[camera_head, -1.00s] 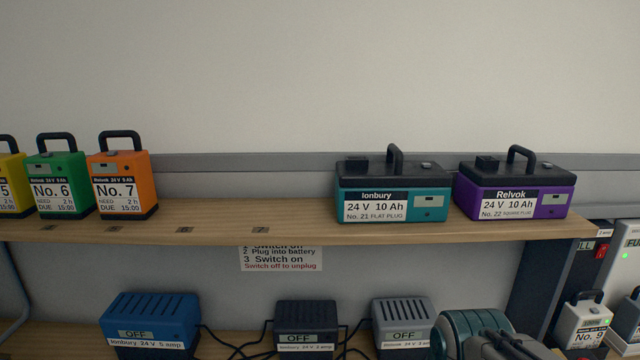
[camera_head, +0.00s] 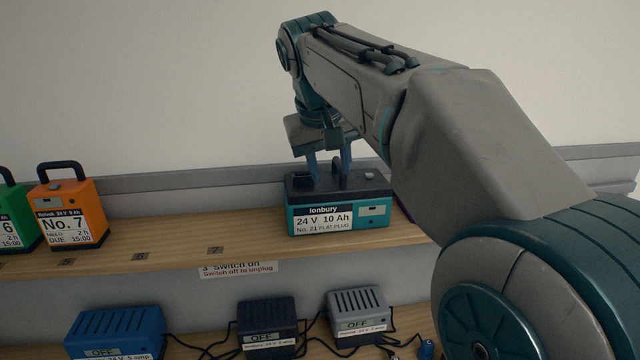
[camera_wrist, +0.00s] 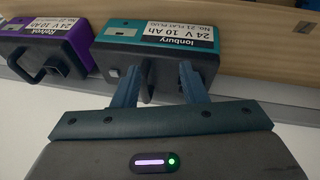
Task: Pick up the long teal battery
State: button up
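The long teal battery (camera_head: 338,211), labelled Ionbury No. 21, stands upright on the wooden shelf with a black top and a black carry handle. It also shows upside down in the wrist view (camera_wrist: 160,30). My gripper (camera_head: 329,170) points down just above its top. In the wrist view my gripper (camera_wrist: 158,84) is open, with one blue finger on each side of the handle (camera_wrist: 148,84). The fingers look apart from the handle. I cannot tell how far down the fingertips reach.
A purple Relvok battery (camera_wrist: 62,45) stands close beside the teal one, mostly behind my arm in the head view. An orange No. 7 battery (camera_head: 74,213) stands further left on the shelf (camera_head: 185,240). Chargers with cables (camera_head: 266,325) sit below. The shelf between is clear.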

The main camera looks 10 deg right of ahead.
jog(key=p, duration=0.3)
send_near(338, 160)
jog(key=shift+m+t, duration=0.3)
jog(key=x, duration=0.8)
jog(key=shift+s+d+f, duration=0.1)
jog(key=shift+s+f, duration=0.15)
jog(key=shift+f, duration=0.1)
jog(key=shift+w+f, duration=0.2)
jog(key=shift+f, duration=0.1)
jog(key=shift+c, duration=0.3)
grip_shut()
